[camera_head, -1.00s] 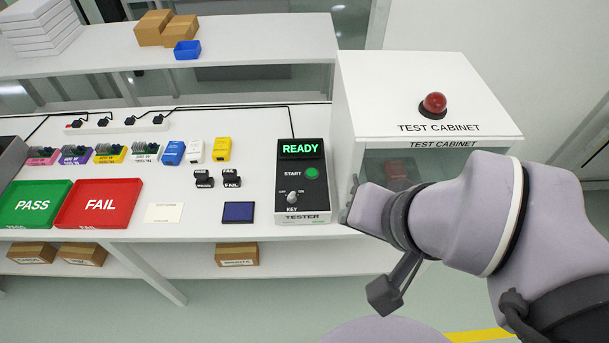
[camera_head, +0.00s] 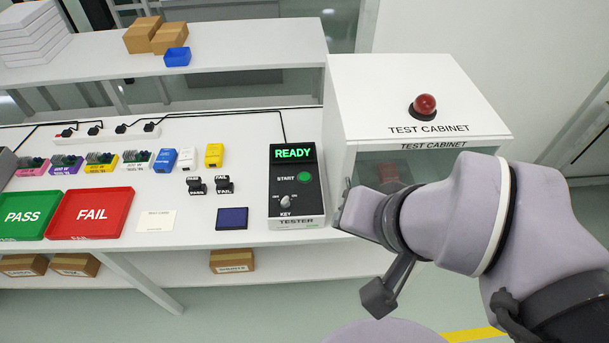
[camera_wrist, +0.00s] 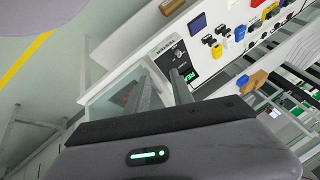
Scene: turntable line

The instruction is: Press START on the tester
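The black tester (camera_head: 282,212) stands on the white bench, left of the cabinet. Its display (camera_head: 293,153) reads READY in green. The green START button (camera_head: 304,177) is below the display, and the key switch (camera_head: 286,201) is lower down. My gripper (camera_head: 343,208) is at the tester's right edge, in front of the cabinet, apart from the button. In the wrist view, two fingers (camera_wrist: 165,88) show a gap with nothing held, and the tester (camera_wrist: 173,58) lies beyond them, partly hidden.
The test cabinet (camera_head: 420,90) with a red dome lamp (camera_head: 424,106) stands close behind my gripper. A dark blue pad (camera_head: 232,217), a card (camera_head: 156,221), PASS and FAIL stamps (camera_head: 223,185), a green tray (camera_head: 28,234) and a red tray (camera_head: 90,234) lie to the left.

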